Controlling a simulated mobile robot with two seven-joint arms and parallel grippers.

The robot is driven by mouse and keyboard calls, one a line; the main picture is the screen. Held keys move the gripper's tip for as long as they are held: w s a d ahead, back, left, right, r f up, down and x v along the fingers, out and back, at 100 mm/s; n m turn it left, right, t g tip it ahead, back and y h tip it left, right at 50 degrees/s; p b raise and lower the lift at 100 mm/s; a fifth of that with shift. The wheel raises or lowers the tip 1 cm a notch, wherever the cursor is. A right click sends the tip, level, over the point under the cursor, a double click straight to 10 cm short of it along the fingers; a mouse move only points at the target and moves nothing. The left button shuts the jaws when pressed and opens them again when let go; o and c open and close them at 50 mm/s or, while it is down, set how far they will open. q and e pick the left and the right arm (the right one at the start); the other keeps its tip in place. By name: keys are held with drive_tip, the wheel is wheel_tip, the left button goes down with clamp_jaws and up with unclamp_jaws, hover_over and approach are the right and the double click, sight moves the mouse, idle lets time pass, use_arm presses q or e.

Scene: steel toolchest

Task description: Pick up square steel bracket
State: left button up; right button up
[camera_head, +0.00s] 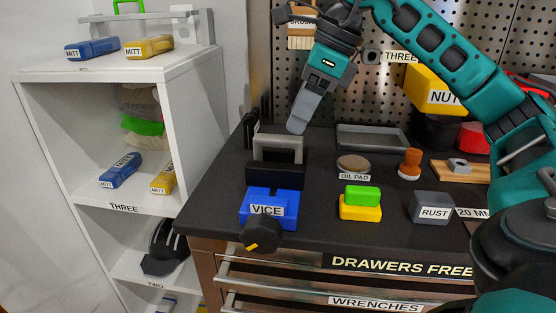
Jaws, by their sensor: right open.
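A grey square frame (296,142), which looks like the square steel bracket, stands upright at the dark jaws of the blue vice (259,193). I cannot tell whether the jaws clamp it or it stands just behind them. My right gripper (298,122) reaches in from the right and points down, just above and slightly right of the frame. It is apart from the frame in the picture and is open, with nothing seen in it. One finger shows best; the other is mostly hidden. My left gripper is not in view.
The dark worktop (320,218) also holds an oil pad (353,163), green and yellow blocks (361,203), a grey rust block (432,206), an orange knob (410,163) and a shallow tray (372,136). A pegboard stands behind. A white shelf (190,110) stands left.

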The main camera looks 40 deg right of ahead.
sight(279, 137)
drive_tip(key=x, duration=0.3)
drive_tip(key=w+x, duration=0.1)
drive_tip(key=x, duration=0.1)
drive_tip(key=shift+a+r+b, duration=0.1)
drive_tip(key=shift+a+b, duration=0.3)
drive_tip(key=shift+a, duration=0.05)
clamp_jaws()
drive_tip(key=shift+r, duration=0.1)
